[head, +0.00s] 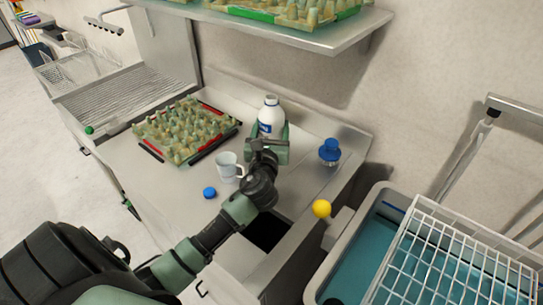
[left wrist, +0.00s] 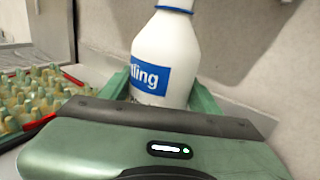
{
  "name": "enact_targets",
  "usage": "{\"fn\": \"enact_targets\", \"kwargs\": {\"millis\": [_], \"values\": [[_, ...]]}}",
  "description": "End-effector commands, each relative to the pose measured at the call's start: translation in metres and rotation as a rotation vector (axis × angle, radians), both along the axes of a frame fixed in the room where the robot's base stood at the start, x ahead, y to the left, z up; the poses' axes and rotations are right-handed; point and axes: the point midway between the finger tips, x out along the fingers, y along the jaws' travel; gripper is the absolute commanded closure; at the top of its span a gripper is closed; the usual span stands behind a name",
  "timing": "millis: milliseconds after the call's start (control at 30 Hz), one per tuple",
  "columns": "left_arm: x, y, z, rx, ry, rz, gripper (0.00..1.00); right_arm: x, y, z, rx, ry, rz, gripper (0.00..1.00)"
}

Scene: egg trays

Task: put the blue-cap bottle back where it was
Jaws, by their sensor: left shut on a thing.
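A white bottle (head: 271,112) with a blue label stands upright near the back of the steel counter, by the wall. My left gripper (head: 268,143) is shut around its lower body, with green fingers on either side. In the left wrist view the bottle (left wrist: 165,50) rises between the fingers, with a blue ring at its neck; its top is cut off. In the head view no blue cap shows on its top. I cannot tell whether its base touches the counter. A round blue cap-like piece (head: 209,192) lies on the counter. My right gripper is not in view.
An egg tray (head: 163,153) with red edges lies left of the bottle. A white mug (head: 229,168) stands close to my left wrist. A blue-topped object (head: 329,150) stands to the right. A shelf (head: 335,38) with egg trays hangs above. A wire rack (head: 455,255) is at lower right.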

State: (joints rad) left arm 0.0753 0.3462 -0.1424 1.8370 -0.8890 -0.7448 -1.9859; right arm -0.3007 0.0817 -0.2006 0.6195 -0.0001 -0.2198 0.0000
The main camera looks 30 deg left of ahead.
Motion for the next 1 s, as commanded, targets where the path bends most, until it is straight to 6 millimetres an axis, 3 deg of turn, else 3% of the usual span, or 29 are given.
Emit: {"fn": "enact_targets", "kwargs": {"millis": [100,200,433,633,1000], "values": [[0.0,0.001,-0.03,0.0,0.001,0.001,1.0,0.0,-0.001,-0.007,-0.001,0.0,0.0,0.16],[0.0,0.0,-0.045,0.0,-0.001,0.0,1.0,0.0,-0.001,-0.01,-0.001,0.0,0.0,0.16],[0.0,0.0,-0.062,0.0,-0.003,0.0,1.0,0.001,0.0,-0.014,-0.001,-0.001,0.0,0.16],[0.0,0.0,-0.092,0.002,-0.001,0.0,1.0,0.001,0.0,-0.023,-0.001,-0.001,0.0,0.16],[0.0,0.0,-0.099,0.002,-0.004,-0.001,1.0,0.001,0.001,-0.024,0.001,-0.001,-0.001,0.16]]}}
